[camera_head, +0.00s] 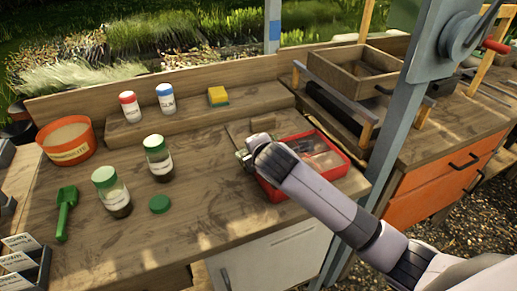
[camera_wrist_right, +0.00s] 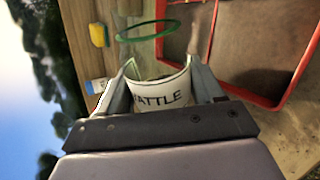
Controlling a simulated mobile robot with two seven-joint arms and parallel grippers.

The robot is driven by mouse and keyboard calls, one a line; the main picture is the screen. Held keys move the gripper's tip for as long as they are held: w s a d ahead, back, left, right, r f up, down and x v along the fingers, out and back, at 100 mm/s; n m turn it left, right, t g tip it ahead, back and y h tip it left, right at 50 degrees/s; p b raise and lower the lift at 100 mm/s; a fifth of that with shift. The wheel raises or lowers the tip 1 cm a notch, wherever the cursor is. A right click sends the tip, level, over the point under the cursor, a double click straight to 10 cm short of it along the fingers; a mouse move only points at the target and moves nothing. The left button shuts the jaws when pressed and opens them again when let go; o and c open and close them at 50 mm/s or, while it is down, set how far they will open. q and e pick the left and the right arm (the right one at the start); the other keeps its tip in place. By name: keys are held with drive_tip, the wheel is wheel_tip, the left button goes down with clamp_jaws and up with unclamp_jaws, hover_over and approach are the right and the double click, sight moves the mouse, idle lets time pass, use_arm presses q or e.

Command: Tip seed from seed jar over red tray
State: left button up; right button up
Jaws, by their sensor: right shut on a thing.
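The seed jar (camera_wrist_right: 160,92) is clear glass with a green rim and a white label reading "ATTLE" in part. My right gripper (camera_wrist_right: 163,88) is shut on it, with a finger on each side. In the right wrist view the jar looks tipped well over from upright; I see no falling seed. The red tray (camera_head: 338,173) lies on the bench, and my right gripper (camera_head: 247,158) is by its left side in the head view. The tray also shows in the right wrist view (camera_wrist_right: 258,99). My forearm hides part of it. My left gripper is out of view.
Two green-lidded jars (camera_head: 158,158) (camera_head: 111,192) and a loose green lid (camera_head: 160,204) stand to the left. A sponge (camera_head: 218,96) and two small capped bottles (camera_head: 129,106) (camera_head: 166,98) are on the back shelf. A grey post (camera_head: 385,160) rises right of the tray.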

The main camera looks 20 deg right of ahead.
drive_tip(key=shift+s+a, duration=0.3)
drive_tip(key=shift+s, duration=0.65)
drive_tip(key=shift+s+a, duration=0.3)
drive_tip(key=shift+s, duration=0.6)
drive_tip(key=shift+m+y, duration=0.5)
drive_tip(key=shift+y, duration=0.3)
drive_tip(key=shift+n+h, duration=0.6)
drive_tip(key=shift+h, duration=0.2)
drive_tip(key=shift+d, duration=0.1)
drive_tip(key=shift+s+d, duration=0.1)
drive_tip(key=shift+d, duration=2)
